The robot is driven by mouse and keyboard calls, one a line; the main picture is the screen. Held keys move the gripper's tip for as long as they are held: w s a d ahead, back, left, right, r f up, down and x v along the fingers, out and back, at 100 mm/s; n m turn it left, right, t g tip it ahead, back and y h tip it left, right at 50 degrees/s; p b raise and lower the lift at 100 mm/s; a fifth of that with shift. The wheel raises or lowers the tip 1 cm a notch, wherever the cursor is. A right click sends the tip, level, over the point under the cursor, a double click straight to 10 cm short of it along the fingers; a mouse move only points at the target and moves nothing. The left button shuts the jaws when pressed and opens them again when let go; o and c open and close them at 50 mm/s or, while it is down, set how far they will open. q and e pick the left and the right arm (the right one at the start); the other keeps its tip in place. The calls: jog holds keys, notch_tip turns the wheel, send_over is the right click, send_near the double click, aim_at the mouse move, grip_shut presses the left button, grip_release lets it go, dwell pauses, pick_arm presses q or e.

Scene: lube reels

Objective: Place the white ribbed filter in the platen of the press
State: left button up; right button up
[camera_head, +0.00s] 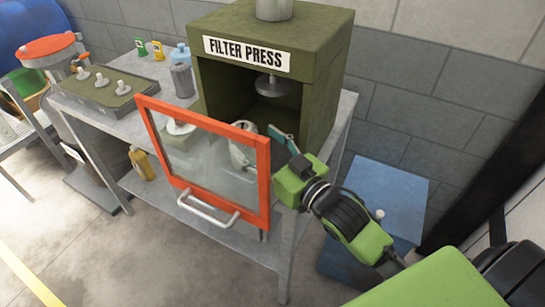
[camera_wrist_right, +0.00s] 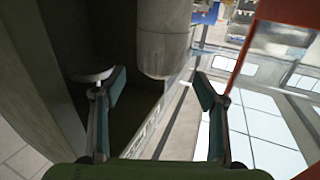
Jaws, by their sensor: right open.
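The olive press (camera_head: 272,32), labelled FILTER PRESS, stands on a metal bench, with a round plate (camera_head: 274,87) hanging inside. A pale object (camera_head: 243,150) is at its opening, partly behind the door glass; I cannot make out ribs. A pale cylinder (camera_wrist_right: 163,40) also shows in the right wrist view, beyond and between the fingertips; it may be the filter. My right gripper (camera_head: 283,143) is open at the press opening, beside the door's right edge. In its wrist view the open fingers (camera_wrist_right: 160,90) hold nothing. The platen is not clearly visible. My left gripper is out of view.
The orange-framed glass door (camera_head: 264,185) stands in front of the bench, close to my right gripper. A dark grey ribbed cylinder (camera_head: 181,80) and a tray with knobbed parts (camera_head: 108,95) are on the bench left of the press. A blue box (camera_head: 390,185) stands at right.

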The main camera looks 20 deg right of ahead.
jog(key=b+v, duration=0.1)
jog(key=v, duration=0.5)
jog(key=shift+s+d, duration=0.1)
dwell(0.4)
